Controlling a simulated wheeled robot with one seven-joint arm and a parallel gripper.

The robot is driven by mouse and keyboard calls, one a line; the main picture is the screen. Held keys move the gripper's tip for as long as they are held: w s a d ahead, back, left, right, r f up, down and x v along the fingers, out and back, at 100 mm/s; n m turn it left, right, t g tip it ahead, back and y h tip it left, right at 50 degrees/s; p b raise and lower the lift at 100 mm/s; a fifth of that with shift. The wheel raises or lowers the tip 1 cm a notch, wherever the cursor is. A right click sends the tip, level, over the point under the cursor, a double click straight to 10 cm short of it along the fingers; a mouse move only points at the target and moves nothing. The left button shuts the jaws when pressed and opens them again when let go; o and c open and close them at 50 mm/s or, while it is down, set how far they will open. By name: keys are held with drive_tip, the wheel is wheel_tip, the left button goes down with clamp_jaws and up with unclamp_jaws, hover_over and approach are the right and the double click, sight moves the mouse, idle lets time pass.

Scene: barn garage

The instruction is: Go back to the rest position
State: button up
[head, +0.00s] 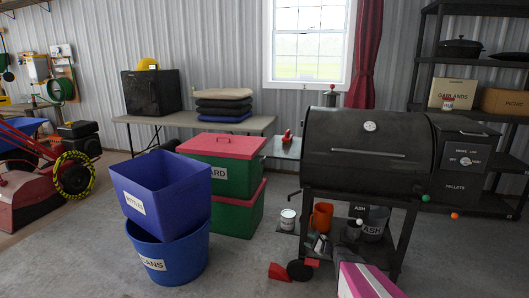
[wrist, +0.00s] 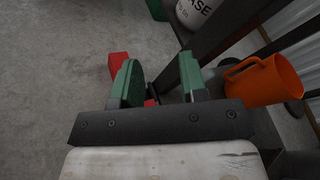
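My gripper (wrist: 160,80) shows in the wrist view with its two green fingers spread apart. A dark round shape (wrist: 136,88) shows beside the left finger; I cannot tell whether it touches it. Nothing is clearly clasped between the fingers. In the head view I cannot clearly make out the gripper. The wrist view looks down past a dark grill leg, with an orange mug (wrist: 262,82) right of the fingers and a red block (wrist: 118,64) on the floor at left.
The black grill (head: 368,140) stands at centre right, with the orange mug (head: 321,215) by its lower shelf. Red blocks (head: 280,272) and a black disc (head: 300,270) lie on the floor before it. Blue bins (head: 168,260) and green chests (head: 232,215) stand left.

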drive_tip(key=s+a+r+n+g+h, duration=0.1)
drive_tip(key=s+a+r+n+g, duration=0.4)
drive_tip(key=s, duration=0.3)
drive_tip(key=s+a+r+n+g+h, duration=0.1)
drive_tip(key=s+a+r+n+g, duration=0.25)
drive_tip(key=s+r+n, duration=0.35)
drive_tip(key=s+d+r+n+g+h, duration=0.1)
drive_tip(key=s+r+n+h, duration=0.2)
drive_tip(key=s, duration=0.5)
drive_tip(key=s+d+r+n+g+h, duration=0.1)
drive_tip(key=s+r+n+h, duration=0.2)
drive_tip(key=s, duration=0.6)
drive_tip(key=shift+d+r+n+h, duration=0.25)
drive_tip(key=shift+n+h, duration=0.65)
drive_tip(key=shift+h, duration=0.3)
